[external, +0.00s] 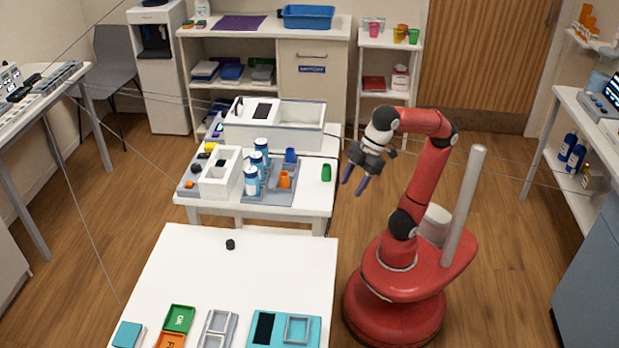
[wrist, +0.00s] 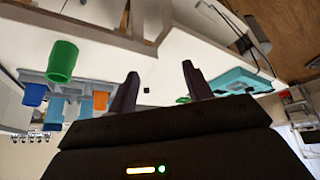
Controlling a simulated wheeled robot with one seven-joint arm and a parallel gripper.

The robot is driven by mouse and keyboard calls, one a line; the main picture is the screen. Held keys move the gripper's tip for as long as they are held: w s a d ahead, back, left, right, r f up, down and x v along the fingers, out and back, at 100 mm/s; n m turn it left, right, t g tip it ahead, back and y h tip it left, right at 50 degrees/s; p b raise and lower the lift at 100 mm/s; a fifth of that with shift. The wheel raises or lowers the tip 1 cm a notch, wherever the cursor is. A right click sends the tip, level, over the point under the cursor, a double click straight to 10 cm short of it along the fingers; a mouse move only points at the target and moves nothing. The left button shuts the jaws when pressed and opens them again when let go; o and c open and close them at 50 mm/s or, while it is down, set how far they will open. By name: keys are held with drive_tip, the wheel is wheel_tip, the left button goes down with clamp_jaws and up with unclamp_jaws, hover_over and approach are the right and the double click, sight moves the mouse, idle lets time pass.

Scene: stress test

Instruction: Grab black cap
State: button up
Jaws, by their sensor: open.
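A small black cap (external: 230,244) stands alone on the white front table (external: 190,265), near its far edge, in the external view. In the wrist view a tiny dark object (wrist: 146,90) on the white surface between my fingers looks like the same cap. My gripper (external: 354,186) is open and empty. It hangs in the air to the right of the tables, well apart from the cap, with its fingers pointing down. Its two dark fingers also show spread apart in the wrist view (wrist: 159,70).
Green and orange trays (external: 179,318), grey holders and a teal tray (external: 258,322) lie along the front table's near edge. The back table holds blue-and-white bottles (external: 251,181), a white bin, an orange cup and a green cup (external: 326,172). The front table's middle is clear.

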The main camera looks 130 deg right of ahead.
drive_tip(key=w+d+r+m+h+b, duration=0.1)
drive_tip(key=w+d, duration=0.2)
drive_tip(key=w, duration=0.6)
drive_tip(key=w+d+m, duration=0.1)
drive_tip(key=w+d, duration=0.1)
drive_tip(key=w, duration=0.6)
drive_tip(key=m+h+b, duration=0.1)
drive_tip(key=m, duration=0.1)
approach(231, 242)
drive_tip(key=shift+s+d+f, duration=0.15)
drive_tip(key=shift+s+f, duration=0.25)
drive_tip(key=shift+f, duration=0.35)
drive_tip(key=shift+b+x, duration=0.3)
drive_tip(key=shift+x, duration=0.95)
drive_tip(key=shift+w+d+f, duration=0.1)
drive_tip(key=shift+w+f, duration=0.3)
drive_tip(key=shift+w, duration=0.15)
drive_tip(key=x, duration=0.4)
drive_tip(key=shift+w+r, duration=0.15)
drive_tip(key=shift+w, duration=0.2)
drive_tip(key=c, duration=1.1)
